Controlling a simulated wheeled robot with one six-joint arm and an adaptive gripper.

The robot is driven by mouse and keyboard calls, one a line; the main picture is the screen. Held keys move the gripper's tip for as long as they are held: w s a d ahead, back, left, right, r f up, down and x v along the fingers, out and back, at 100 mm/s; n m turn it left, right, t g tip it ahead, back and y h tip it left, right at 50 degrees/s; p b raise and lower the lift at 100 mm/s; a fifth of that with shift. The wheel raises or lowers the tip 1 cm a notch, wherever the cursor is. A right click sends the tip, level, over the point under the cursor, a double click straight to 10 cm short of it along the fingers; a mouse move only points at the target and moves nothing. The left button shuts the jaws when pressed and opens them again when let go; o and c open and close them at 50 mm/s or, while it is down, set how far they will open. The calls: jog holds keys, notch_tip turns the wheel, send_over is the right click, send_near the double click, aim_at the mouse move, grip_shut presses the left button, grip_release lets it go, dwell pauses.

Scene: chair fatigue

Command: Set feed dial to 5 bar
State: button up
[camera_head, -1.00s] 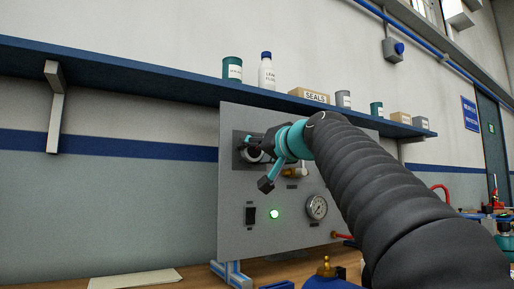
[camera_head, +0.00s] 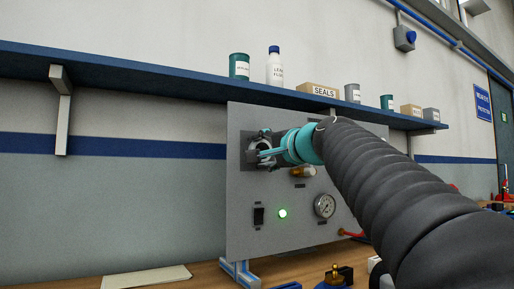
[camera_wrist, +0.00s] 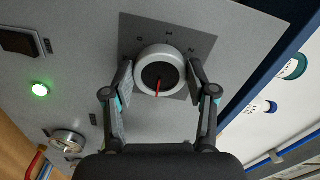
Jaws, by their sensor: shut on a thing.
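The feed dial (camera_wrist: 146,57) is a round knob with a pale rim, a dark face and a red pointer line. In the wrist view the red line runs from the dial's middle toward the lower edge of the picture. My gripper (camera_wrist: 160,77) is shut on the dial, one finger on each side of its rim. In the head view my gripper (camera_head: 262,153) reaches the dial at the panel's upper left and partly hides it.
A blue shelf (camera_head: 150,82) with bottles and boxes runs above.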

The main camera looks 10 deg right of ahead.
jog(key=shift+m, duration=0.4)
jog(key=o, duration=1.2)
jog(key=shift+c, duration=0.2)
jog(key=v, duration=1.2)
jog(key=shift+s, duration=0.1)
